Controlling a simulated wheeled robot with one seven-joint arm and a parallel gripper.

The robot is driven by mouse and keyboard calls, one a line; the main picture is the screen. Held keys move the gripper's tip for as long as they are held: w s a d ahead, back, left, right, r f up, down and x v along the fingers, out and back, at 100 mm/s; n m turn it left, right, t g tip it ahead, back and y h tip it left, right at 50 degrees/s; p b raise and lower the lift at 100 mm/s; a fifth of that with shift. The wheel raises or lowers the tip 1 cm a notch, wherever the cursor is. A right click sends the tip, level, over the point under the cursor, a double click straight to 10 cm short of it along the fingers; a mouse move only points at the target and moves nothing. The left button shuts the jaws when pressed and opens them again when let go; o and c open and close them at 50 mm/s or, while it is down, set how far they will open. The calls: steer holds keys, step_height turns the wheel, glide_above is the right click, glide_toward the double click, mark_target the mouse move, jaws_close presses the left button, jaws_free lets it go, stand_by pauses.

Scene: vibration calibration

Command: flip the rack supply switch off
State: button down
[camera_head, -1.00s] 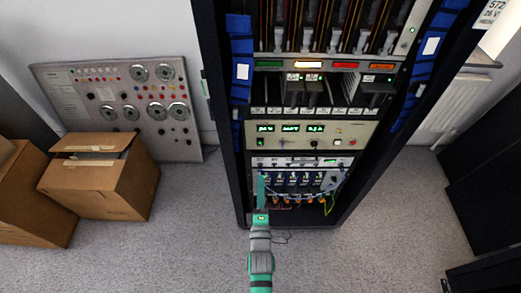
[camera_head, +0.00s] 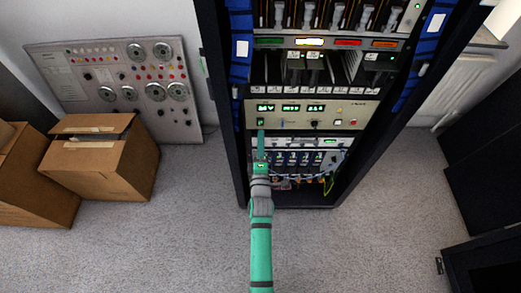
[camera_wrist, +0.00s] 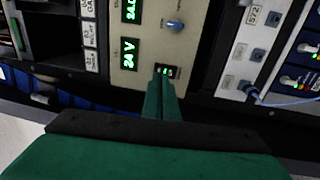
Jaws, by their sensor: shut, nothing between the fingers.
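The rack supply is a cream panel (camera_head: 345,115) with green lit displays, across the middle of the rack. In the wrist view the panel (camera_wrist: 150,50) has a small black switch (camera_wrist: 168,70) with light marks, near a display reading 24 V. My gripper (camera_head: 261,134) is shut and empty, in front of the panel's lower left part. In the wrist view its green fingertips (camera_wrist: 162,80) are right at the switch and overlap its lower edge. I cannot tell whether they touch it, nor which way the switch is set.
A blue-tipped lever (camera_wrist: 175,25) sits on the same panel. Below it are a white strip (camera_head: 300,143) and a bay of blue cables (camera_head: 335,170). Cardboard boxes (camera_head: 100,165) and a grey control panel (camera_head: 120,80) stand left. Floor beside the rack is clear.

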mark_target(261, 122)
steer(key=shift+w+r, duration=0.2)
steer(key=shift+w, duration=1.75)
steer(key=shift+d, duration=0.1)
